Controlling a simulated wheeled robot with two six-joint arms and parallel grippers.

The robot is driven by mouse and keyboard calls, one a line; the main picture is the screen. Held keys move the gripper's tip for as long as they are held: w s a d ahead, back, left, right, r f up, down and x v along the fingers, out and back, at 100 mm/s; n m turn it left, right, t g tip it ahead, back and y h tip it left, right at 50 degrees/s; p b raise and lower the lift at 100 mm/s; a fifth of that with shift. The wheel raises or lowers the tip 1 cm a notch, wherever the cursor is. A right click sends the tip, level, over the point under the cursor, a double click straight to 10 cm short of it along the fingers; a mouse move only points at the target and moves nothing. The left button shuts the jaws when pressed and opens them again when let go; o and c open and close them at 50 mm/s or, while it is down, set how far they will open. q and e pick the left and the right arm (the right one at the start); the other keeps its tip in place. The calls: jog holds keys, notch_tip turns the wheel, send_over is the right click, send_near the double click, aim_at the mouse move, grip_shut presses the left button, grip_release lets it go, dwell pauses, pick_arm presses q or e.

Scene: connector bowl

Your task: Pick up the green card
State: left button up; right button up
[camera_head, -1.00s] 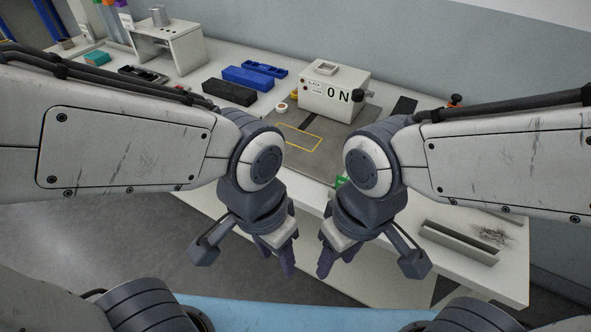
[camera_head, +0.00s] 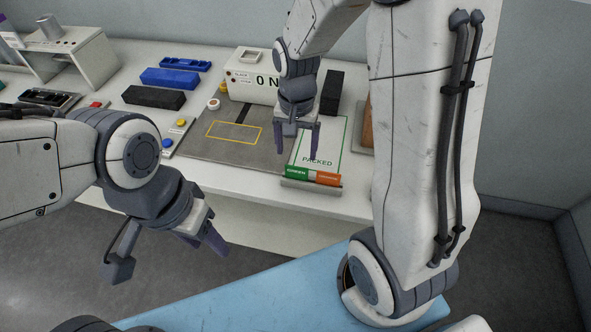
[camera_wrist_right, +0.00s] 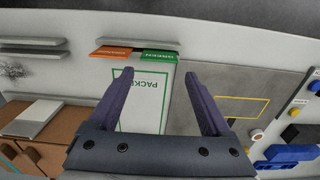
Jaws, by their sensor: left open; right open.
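The green card (camera_head: 298,173) stands in a small holder (camera_head: 311,185) at the front edge of the table, beside an orange card (camera_head: 328,178). In the right wrist view the green card (camera_wrist_right: 159,55) is above the fingertips, with the orange card (camera_wrist_right: 113,52) to its left. My right gripper (camera_head: 299,146) is open and empty, above the PACKED area and behind the green card, apart from it. It also shows in the right wrist view (camera_wrist_right: 158,75). My left gripper (camera_head: 207,242) is open and empty, in front of the table at the lower left.
A white PACKED sheet (camera_head: 330,145) with a green outline lies behind the cards. A grey mat (camera_head: 220,145) with a yellow rectangle lies left. A white box (camera_head: 250,80) marked "0 N" stands behind. Blue and black blocks (camera_head: 170,78) lie further left.

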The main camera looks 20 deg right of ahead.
aim_at(297, 169)
jog(key=f, duration=0.7)
jog(key=shift+s+f+p, duration=0.25)
jog(key=shift+f+p, duration=0.05)
jog(key=shift+p, duration=0.05)
jog(key=c, duration=1)
jog(key=shift+o, duration=0.2)
